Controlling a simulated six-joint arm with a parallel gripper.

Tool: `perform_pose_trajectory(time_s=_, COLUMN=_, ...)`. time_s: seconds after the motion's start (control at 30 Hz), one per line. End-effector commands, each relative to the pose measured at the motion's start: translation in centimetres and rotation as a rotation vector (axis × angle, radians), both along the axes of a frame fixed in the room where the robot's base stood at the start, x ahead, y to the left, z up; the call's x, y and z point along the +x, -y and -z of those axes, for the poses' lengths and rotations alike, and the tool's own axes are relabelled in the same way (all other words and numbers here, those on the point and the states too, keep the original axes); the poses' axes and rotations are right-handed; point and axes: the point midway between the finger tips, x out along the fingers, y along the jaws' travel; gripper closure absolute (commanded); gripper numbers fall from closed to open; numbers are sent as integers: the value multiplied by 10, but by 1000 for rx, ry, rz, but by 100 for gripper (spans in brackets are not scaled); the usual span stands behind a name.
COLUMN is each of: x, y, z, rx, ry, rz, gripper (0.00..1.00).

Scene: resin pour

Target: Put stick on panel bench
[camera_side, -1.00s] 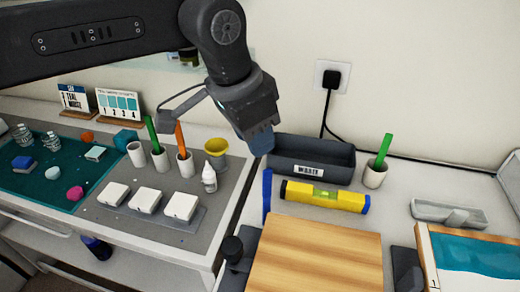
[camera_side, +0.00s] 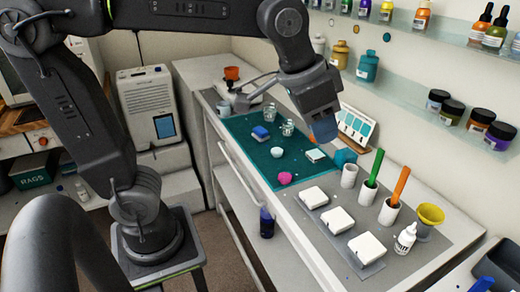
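A green stick (camera_side: 374,166) stands tilted in a white cup (camera_side: 366,194) on the grey mat of the long bench. An orange stick (camera_side: 400,186) stands in the neighbouring white cup (camera_side: 388,215). My gripper (camera_side: 324,132) points down over the far side of the teal mat, left of the cups and apart from both sticks. Its blue fingertips look close together, but I cannot tell whether they are open or shut. I see no stick in it. Only a corner of another bench surface shows at the lower right, with part of a dark bin (camera_side: 497,266).
White blocks (camera_side: 338,219) and a dropper bottle (camera_side: 405,238) stand near the cups. A yellow funnel cup (camera_side: 430,218) is at their right. The teal mat (camera_side: 262,163) holds several small items. Bottle shelves (camera_side: 400,80) run along the wall behind.

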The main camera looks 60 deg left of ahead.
Motion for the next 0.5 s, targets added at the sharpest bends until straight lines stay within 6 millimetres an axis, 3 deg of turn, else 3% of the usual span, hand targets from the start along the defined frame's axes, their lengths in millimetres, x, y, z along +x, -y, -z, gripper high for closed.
perform_pose_trajectory(time_s=0.03, x=-20, y=-20, z=7, rx=-4, ry=17, rz=-54, gripper=67)
perform_pose_trajectory(time_s=0.2, x=-70, y=-60, z=41, rx=-14, ry=54, rz=-191, gripper=67)
perform_pose_trajectory(time_s=0.33, x=-93, y=-74, z=63, rx=-16, ry=71, rz=-252, gripper=67)
perform_pose_trajectory(time_s=0.5, x=-103, y=-79, z=73, rx=-17, ry=78, rz=-280, gripper=67)
